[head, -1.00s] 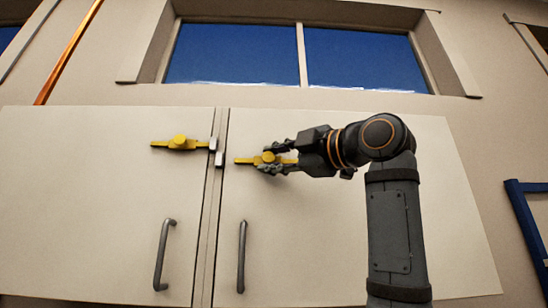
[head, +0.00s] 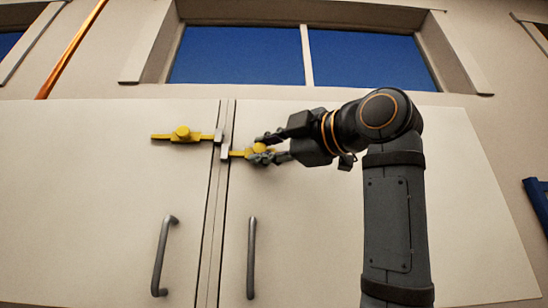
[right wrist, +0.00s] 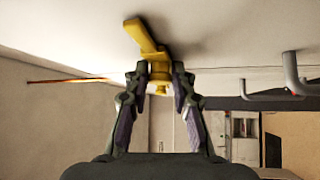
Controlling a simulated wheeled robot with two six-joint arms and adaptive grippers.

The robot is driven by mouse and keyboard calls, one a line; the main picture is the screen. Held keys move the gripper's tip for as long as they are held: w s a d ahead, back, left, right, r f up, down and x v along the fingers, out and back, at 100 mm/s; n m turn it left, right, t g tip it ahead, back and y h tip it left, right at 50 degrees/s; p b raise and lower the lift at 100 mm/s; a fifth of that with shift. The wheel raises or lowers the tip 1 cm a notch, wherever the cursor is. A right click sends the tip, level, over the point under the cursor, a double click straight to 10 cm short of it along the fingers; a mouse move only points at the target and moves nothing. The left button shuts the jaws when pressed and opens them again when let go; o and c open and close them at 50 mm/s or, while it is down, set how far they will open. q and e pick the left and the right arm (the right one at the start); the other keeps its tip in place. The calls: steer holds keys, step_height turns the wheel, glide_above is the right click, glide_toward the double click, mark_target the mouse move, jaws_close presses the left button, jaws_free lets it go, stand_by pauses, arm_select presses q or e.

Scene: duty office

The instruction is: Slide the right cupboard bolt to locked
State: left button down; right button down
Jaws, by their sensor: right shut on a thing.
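The right cupboard bolt (head: 238,154) is a yellow sliding bar with a round knob, on the right door near the seam. Its left end meets the grey keeper (head: 224,153) at the seam; I cannot tell how far it enters. My right gripper (head: 262,154) comes in from the right and is shut on the bolt's knob. In the right wrist view the fingers (right wrist: 160,80) stand on either side of the yellow knob (right wrist: 160,72), with the bar (right wrist: 140,36) above. The fingers partly hide the knob and the bar's right end. My left gripper is not in view.
The left bolt (head: 182,135) sits on the left door, its bar close to its own keeper (head: 218,136). Two grey handles hang below, left (head: 163,257) and right (head: 251,258). A window (head: 300,55) is above the cupboard. The door fronts are otherwise clear.

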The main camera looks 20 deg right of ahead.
steer(key=shift+s, duration=0.2)
steer(key=c, duration=1.2)
jaws_free()
steer(key=shift+w+a, duration=0.15)
steer(key=shift+o, duration=0.4)
steer(key=shift+w, duration=0.1)
steer(key=shift+s, duration=0.2)
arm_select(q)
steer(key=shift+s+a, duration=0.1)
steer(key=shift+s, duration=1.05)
arm_select(e)
steer(key=v, duration=1.2)
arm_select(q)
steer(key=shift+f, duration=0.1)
arm_select(e)
steer(key=shift+w+f, duration=0.1)
steer(key=shift+w, duration=0.1)
steer(key=shift+s, duration=0.1)
